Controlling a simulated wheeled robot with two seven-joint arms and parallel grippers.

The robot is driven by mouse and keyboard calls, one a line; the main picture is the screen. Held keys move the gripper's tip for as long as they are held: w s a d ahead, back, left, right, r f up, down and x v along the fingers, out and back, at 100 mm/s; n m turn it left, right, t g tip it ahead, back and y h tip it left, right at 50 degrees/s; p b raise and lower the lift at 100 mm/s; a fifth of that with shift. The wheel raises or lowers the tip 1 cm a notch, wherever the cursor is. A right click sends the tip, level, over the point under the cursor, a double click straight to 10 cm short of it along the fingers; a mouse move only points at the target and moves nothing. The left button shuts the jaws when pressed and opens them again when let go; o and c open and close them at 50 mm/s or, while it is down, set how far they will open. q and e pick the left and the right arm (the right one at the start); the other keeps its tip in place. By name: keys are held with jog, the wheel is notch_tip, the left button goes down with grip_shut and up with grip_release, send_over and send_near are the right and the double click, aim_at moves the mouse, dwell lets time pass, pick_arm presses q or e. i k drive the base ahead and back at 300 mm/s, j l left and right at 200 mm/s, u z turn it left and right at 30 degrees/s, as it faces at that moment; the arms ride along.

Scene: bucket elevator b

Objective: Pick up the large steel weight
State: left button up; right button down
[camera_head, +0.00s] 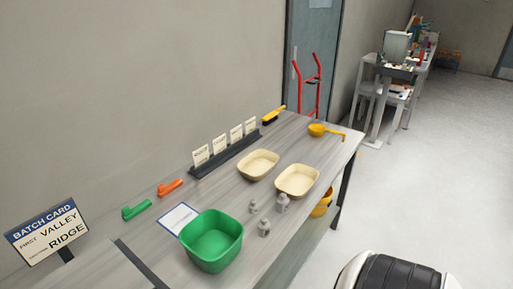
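Three small grey steel weights stand on the grey table close together, just right of the green bin. The one at the right (282,203) looks the largest. A smaller one (253,206) stands to its left, and another (264,228) stands nearer the front, beside the green bin. All stand on the table and nothing touches them. Neither of my grippers shows in this view.
A green bin (212,240) and two cream trays (258,165) (297,180) flank the weights. A card rack (225,155), yellow scoop (318,130), brush (273,116), green scoop (136,209) and orange scoop (170,187) lie around. A batch card (47,235) stands at left. The floor at right is open.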

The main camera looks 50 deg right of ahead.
aim_at(282, 207)
jog(key=z, duration=1.85)
